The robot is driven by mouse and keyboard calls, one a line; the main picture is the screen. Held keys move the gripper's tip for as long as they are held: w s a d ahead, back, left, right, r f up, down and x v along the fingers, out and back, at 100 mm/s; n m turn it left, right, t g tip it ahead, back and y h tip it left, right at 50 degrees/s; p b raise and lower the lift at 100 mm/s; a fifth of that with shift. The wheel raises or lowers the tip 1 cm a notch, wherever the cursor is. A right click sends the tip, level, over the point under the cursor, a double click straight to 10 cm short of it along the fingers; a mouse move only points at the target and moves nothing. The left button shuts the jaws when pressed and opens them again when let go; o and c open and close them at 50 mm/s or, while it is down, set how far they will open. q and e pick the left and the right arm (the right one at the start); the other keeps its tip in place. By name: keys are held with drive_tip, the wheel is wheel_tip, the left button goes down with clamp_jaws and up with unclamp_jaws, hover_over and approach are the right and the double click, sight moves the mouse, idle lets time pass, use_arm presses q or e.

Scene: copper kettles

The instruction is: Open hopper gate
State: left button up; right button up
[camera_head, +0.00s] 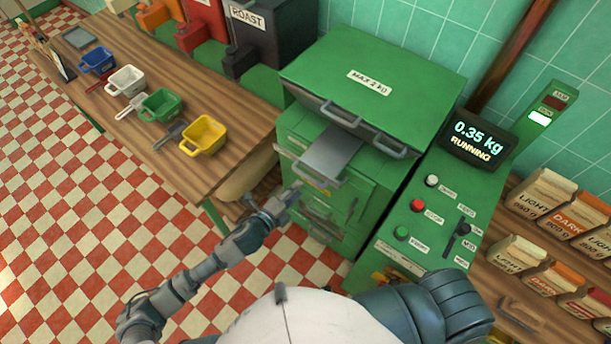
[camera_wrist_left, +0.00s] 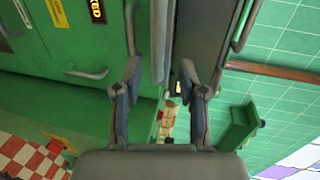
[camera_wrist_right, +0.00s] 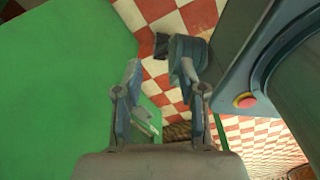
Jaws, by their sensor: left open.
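The green hopper machine (camera_head: 365,85), labelled MAX 2 kg, stands right of the wooden bench. A grey metal slide plate (camera_head: 332,150) with a bar handle sticks out of its front, below the lid; this looks like the gate. My left gripper (camera_head: 288,196) is just in front of and below the plate in the head view. In the left wrist view its fingers (camera_wrist_left: 165,85) are apart, with grey bars and a dark slab ahead; contact cannot be told. My right gripper (camera_wrist_right: 160,72) has its fingers apart and empty, beside a green surface; the head view does not show it clearly.
A control panel (camera_head: 425,220) with buttons and a lever stands right of the machine, under a display (camera_head: 478,140) reading 0.35 kg RUNNING. Coffee bags (camera_head: 530,195) fill a shelf at right. Coloured scoops, including a yellow one (camera_head: 205,135), stand on the bench (camera_head: 225,165).

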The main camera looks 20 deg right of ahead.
sight(309, 177)
use_arm(q)
drive_tip(key=x, duration=0.7)
drive_tip(key=shift+s+d, duration=0.1)
drive_tip(key=shift+s, duration=0.1)
drive_tip(key=shift+w+f, duration=0.1)
drive_tip(key=shift+w, duration=0.2)
drive_tip(key=shift+w+a, duration=0.15)
drive_tip(key=shift+a, duration=0.3)
drive_tip(key=shift+w+a, duration=0.2)
drive_tip(key=shift+a, duration=0.3)
drive_tip(key=d, duration=0.3)
drive_tip(key=shift+f, duration=0.15)
clamp_jaws()
drive_tip(key=shift+a, duration=0.8)
drive_tip(key=shift+c, duration=1.5)
unclamp_jaws()
drive_tip(key=shift+w, duration=0.1)
drive_tip(key=o, duration=0.3)
drive_tip(key=shift+w+d, duration=0.2)
drive_tip(key=shift+d, duration=0.35)
drive_tip(key=shift+s+a, duration=0.3)
drive_tip(key=shift+s, duration=0.05)
drive_tip(key=v, duration=1.1)
use_arm(e)
drive_tip(key=shift+w+d+r, duration=0.2)
drive_tip(key=shift+w+d, duration=0.2)
drive_tip(key=shift+d, duration=0.15)
